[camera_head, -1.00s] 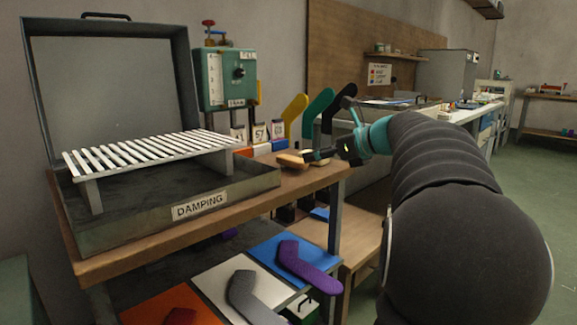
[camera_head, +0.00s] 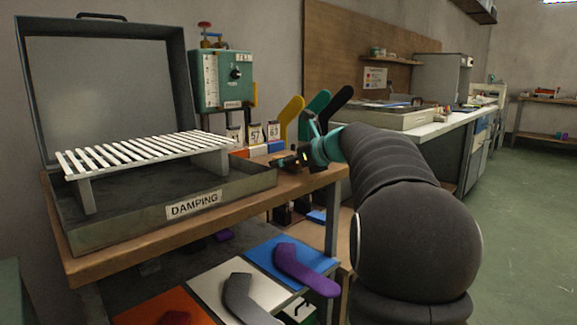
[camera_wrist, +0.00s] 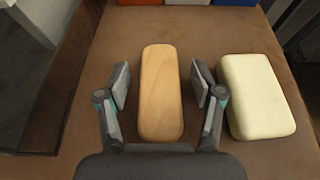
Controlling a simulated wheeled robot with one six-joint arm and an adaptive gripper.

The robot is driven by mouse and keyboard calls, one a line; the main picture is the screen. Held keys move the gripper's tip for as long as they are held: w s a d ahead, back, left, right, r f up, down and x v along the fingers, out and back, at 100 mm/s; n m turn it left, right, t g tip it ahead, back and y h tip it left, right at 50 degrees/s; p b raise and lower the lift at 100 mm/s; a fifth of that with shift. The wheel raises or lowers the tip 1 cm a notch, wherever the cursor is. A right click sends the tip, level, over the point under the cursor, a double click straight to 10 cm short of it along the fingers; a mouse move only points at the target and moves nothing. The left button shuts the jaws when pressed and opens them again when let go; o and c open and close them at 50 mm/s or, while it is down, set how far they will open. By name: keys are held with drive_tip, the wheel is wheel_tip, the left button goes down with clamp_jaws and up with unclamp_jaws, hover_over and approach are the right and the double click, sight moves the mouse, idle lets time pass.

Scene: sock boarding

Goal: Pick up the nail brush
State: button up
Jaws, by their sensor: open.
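The nail brush appears as a wooden block with rounded ends (camera_wrist: 160,92) in the wrist view, lying lengthwise on the brown bench top; its bristles are not visible. My gripper (camera_wrist: 160,85) is open, with one finger on each side of the wooden block and a gap on both sides. In the head view my gripper (camera_head: 303,158) is at the right end of the bench beside the damping tray, and it hides most of the block there.
A cream, soap-like block (camera_wrist: 257,95) lies close to the right finger. The damping tray (camera_head: 150,215) with its slatted rack stands to the left. Coloured blocks (camera_head: 258,150) and numbered cards line the back. The bench's right edge is near.

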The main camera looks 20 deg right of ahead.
drive_tip(key=c, duration=1.2)
drive_tip(key=shift+c, duration=0.2)
